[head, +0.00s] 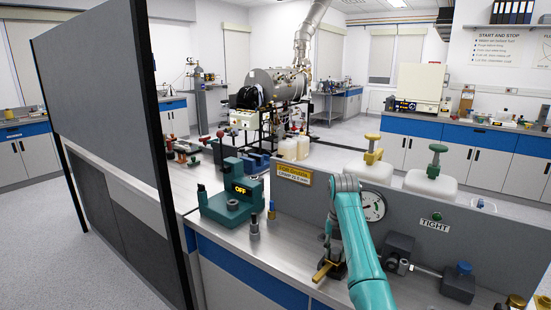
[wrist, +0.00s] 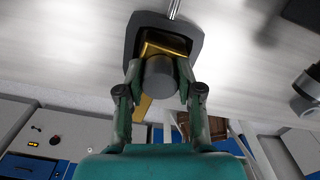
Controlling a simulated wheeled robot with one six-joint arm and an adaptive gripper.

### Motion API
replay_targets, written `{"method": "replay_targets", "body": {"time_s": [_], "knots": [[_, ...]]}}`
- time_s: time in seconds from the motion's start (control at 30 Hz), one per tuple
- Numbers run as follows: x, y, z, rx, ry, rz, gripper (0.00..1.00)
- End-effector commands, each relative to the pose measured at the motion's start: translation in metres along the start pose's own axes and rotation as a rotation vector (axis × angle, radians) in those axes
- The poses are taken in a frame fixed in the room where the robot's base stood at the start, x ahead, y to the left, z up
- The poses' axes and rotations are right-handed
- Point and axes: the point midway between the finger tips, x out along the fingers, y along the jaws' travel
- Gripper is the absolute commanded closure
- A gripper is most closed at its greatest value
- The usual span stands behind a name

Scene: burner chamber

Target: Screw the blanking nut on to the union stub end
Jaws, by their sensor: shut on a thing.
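In the wrist view my gripper (wrist: 160,85) is shut, with one finger on each side of a grey round piece (wrist: 159,78) that looks like the blanking nut. Its flat end faces the camera. Right behind it is a brass-coloured piece (wrist: 150,44) against a dark block (wrist: 133,38), with a thin metal rod beyond. The union stub end is not clearly visible; I cannot tell whether the nut is on it. In the head view my gripper (head: 337,248) is low over the bench, beside a brass lever (head: 322,272). My arm hides the nut there.
A TIGHT sign (head: 434,224) with a green lamp stands on the grey panel (head: 500,235). Right of my arm are a dark block with a round fitting (head: 403,266) and a blue-capped block (head: 458,284). A green device reading OFF (head: 237,190) stands left.

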Motion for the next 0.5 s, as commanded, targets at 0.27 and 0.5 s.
{"method": "replay_targets", "body": {"time_s": [0.27, 0.5], "knots": [[0.0095, -0.0009, -0.0036, 0.315, 0.015, -0.007, 1.00], [0.0100, -0.0006, -0.0039, 0.586, 0.015, -0.009, 1.00]]}}
